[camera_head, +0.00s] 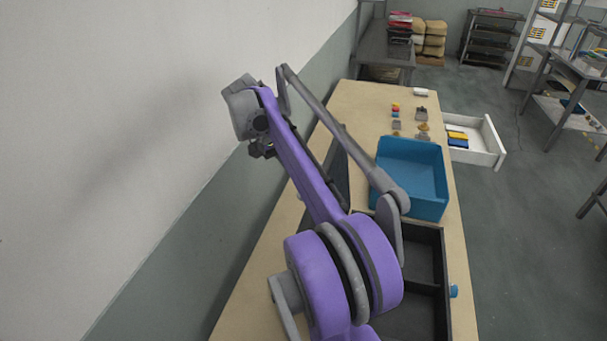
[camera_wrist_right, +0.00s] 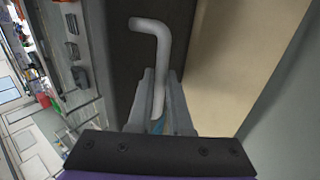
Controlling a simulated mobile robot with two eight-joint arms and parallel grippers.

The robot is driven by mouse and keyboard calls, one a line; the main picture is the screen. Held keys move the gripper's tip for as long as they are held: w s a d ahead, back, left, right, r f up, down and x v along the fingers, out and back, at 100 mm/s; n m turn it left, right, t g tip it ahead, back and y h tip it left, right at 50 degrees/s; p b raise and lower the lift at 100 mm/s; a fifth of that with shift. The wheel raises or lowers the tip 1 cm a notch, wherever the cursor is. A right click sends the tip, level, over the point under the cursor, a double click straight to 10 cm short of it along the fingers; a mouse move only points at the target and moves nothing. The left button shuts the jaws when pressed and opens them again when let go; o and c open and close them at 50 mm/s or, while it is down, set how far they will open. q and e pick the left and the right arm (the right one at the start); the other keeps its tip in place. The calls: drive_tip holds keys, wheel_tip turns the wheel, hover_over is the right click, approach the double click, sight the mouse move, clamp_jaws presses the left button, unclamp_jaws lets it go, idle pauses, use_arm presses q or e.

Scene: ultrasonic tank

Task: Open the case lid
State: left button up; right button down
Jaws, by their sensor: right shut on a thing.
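The dark case (camera_head: 445,268) stands on the table at the lower right of the head view, partly behind my purple arm. Its divided inside shows. A dark panel, apparently its raised lid (camera_head: 342,180), shows as a strip behind the arm; its exact angle is hidden. In the right wrist view, a grey bent handle (camera_wrist_right: 155,38) stands out against a dark surface, apparently the lid. My right gripper (camera_wrist_right: 158,88) is shut on this handle. In the head view the right fingertips cannot be made out. My left gripper is not in view.
A blue bin (camera_head: 425,205) stands just beyond the case. Small coloured parts (camera_head: 396,108) lie on the far table (camera_head: 350,98). An open white drawer (camera_head: 490,145) sticks out at the right. A wall (camera_head: 170,130) runs close along the left side.

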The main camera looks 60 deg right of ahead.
drive_tip(key=shift+w+a+f, duration=0.15)
drive_tip(key=shift+w+f, duration=0.25)
drive_tip(key=shift+w, duration=0.1)
drive_tip(key=c, duration=1.1)
unclamp_jaws()
drive_tip(key=shift+w+f, duration=0.1)
drive_tip(key=shift+w, duration=0.05)
drive_tip(key=shift+o, duration=1.3)
drive_tip(key=shift+w, duration=0.2)
drive_tip(key=shift+s, duration=0.15)
drive_tip(key=v, duration=0.7)
drive_tip(key=shift+w+r+p, duration=0.2)
drive_tip(key=shift+r+p, duration=0.1)
drive_tip(key=shift+p, duration=0.1)
drive_tip(key=shift+f, duration=0.1)
